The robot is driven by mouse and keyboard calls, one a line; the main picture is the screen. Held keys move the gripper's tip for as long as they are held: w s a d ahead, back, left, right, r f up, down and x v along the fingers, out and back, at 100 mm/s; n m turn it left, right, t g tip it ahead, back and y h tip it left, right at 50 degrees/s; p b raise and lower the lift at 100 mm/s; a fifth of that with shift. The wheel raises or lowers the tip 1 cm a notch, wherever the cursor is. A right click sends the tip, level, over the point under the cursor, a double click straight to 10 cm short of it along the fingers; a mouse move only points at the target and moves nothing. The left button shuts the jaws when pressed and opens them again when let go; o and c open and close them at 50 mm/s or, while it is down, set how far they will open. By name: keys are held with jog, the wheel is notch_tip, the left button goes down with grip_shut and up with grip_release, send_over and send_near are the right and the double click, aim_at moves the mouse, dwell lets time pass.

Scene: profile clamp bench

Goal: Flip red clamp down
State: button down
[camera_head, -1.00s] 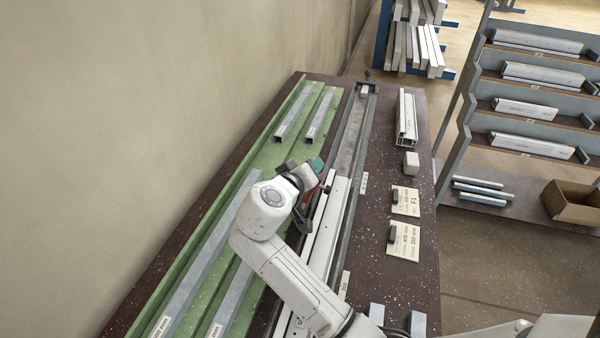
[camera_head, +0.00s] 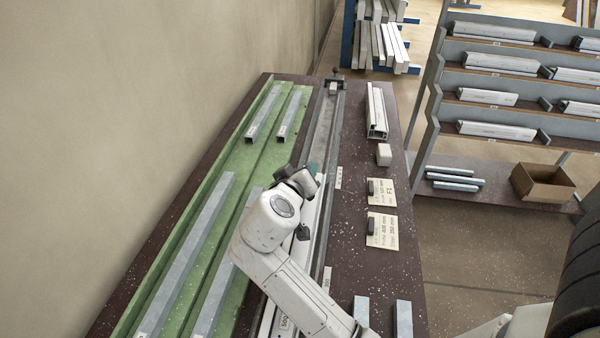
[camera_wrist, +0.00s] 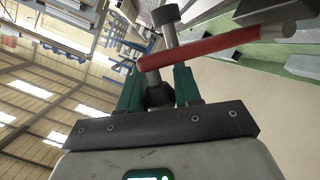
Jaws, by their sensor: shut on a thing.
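The red clamp's handle (camera_wrist: 215,46) shows in the wrist view as a red bar slanting across the top of my gripper (camera_wrist: 158,85). A grey post with a black knob (camera_wrist: 166,15) stands behind the bar, and a dark round part lies between the fingers. In the head view my gripper (camera_head: 312,170) is over the long rail (camera_head: 320,140), seen from behind. My wrist hides the red clamp there.
Green channels with grey bars (camera_head: 200,240) lie left of the rail. A white profile (camera_head: 376,110), a small pale block (camera_head: 384,154) and labelled cards (camera_head: 382,230) lie on the dark bench to the right. A wall bounds the left side.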

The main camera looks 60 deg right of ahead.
jog(key=shift+f, duration=0.15)
jog(key=c, duration=0.8)
grip_release()
jog(key=p+v, duration=0.3)
jog(key=v, duration=0.8)
jog(key=shift+p, duration=0.35)
